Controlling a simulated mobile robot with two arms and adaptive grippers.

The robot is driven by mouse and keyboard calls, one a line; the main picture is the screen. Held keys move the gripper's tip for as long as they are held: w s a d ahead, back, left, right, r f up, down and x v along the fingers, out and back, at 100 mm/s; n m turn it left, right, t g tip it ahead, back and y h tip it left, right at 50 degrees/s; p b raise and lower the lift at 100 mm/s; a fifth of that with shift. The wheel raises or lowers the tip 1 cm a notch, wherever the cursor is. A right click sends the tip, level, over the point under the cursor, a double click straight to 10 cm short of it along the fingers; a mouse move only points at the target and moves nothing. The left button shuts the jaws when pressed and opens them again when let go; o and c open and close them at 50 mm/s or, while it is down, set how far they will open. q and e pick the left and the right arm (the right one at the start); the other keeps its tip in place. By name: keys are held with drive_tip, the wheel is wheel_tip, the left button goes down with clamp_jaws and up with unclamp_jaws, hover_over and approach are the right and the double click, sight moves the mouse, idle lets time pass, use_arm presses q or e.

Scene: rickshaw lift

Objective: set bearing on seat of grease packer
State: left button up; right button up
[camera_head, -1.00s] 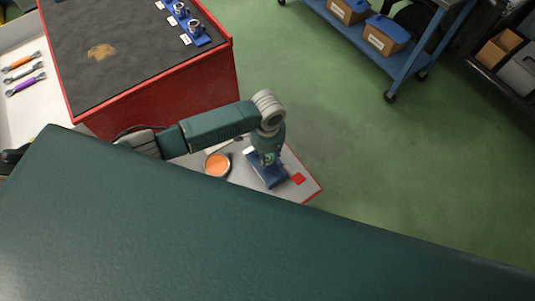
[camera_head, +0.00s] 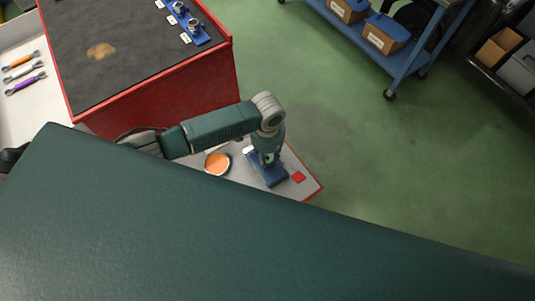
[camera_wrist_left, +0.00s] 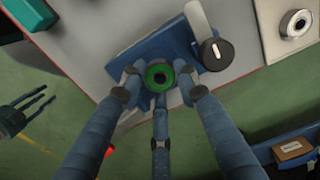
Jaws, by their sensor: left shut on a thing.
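The grease packer has a blue base (camera_head: 270,176), set on a grey worktop near its red-edged corner. In the left wrist view its blue base (camera_wrist_left: 165,45) lies under the fingers, with a pale lever and black knob (camera_wrist_left: 215,53) beside it. My left gripper (camera_head: 268,159) is over the packer. In the wrist view the three fingers of my left gripper (camera_wrist_left: 158,80) are shut around a green-rimmed ring with a dark centre, the bearing (camera_wrist_left: 158,75). The bearing is over the packer's base; whether it touches the seat cannot be told. A dark green hand, my right gripper (camera_wrist_left: 24,112), shows at the left with its fingers spread.
An orange-topped round tin (camera_head: 217,163) stands left of the packer. A red patch (camera_head: 298,177) lies to its right. A red cabinet (camera_head: 160,90) with a dark top stands behind. A blue cart (camera_head: 400,62) stands at the upper right, with open green floor between.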

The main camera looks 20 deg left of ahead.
use_arm(q)
drive_tip(key=shift+f, duration=0.35)
idle(0.5)
drive_tip(key=shift+f+p, duration=0.2)
drive_tip(key=shift+p, duration=0.2)
idle(0.8)
drive_tip(key=o, duration=1.7)
drive_tip(key=shift+a, duration=0.1)
drive_tip(key=shift+w, duration=0.1)
drive_tip(key=shift+a+r, duration=0.1)
drive_tip(key=shift+r, duration=0.1)
drive_tip(key=shift+r+p, duration=0.25)
drive_tip(key=shift+p, duration=0.15)
wheel_tip(320, 180, up, 7)
drive_tip(key=p, duration=0.7)
drive_tip(key=shift+p, duration=0.35)
